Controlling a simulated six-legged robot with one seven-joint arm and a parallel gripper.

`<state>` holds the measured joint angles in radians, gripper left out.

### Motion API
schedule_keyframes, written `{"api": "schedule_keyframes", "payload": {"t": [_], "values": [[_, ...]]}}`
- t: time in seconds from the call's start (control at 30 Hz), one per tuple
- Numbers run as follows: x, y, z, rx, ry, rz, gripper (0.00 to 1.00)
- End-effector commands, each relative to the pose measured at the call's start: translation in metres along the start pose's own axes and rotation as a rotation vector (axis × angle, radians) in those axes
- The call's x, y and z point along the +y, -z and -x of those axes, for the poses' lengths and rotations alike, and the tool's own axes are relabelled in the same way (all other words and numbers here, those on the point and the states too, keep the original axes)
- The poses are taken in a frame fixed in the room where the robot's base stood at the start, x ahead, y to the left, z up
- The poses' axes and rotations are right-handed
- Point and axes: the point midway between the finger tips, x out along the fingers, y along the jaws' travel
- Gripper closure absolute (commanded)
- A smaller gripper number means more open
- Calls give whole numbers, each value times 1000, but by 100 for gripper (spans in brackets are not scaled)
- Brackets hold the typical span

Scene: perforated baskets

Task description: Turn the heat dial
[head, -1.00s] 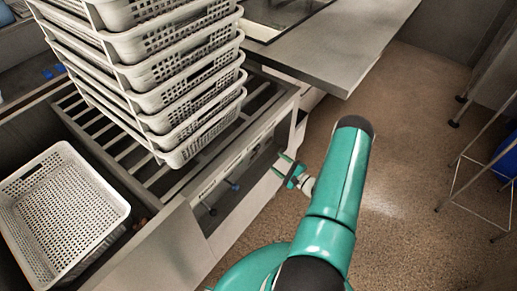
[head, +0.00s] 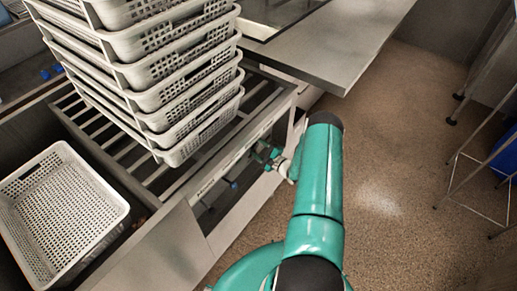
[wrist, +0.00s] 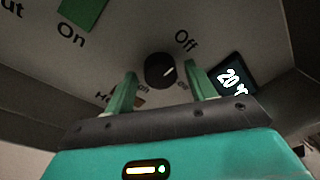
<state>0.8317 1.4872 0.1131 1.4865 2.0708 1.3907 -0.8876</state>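The heat dial (wrist: 160,71) is a round black knob with a light pointer mark, on a pale panel in the wrist view. The pointer is tilted toward the upper right. My gripper (wrist: 162,85) has its two green fingers apart, one on each side of the dial; whether they touch it I cannot tell. In the head view my gripper (head: 268,156) is at the front panel of the counter unit, partly hidden by my teal arm. The dial cannot be made out there.
In the wrist view a display (wrist: 233,80) reads 20, right of the dial, and a green switch (wrist: 82,12) is at upper left. Stacked white baskets (head: 165,85) stand on the slatted rack. Another basket (head: 62,215) sits at left.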

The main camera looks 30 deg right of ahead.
Motion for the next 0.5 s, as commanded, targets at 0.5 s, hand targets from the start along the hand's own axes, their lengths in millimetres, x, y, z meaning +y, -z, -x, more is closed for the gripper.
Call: {"api": "schedule_keyframes", "payload": {"t": [0.5], "values": [[0,0,1,3,-2,-27,86]]}}
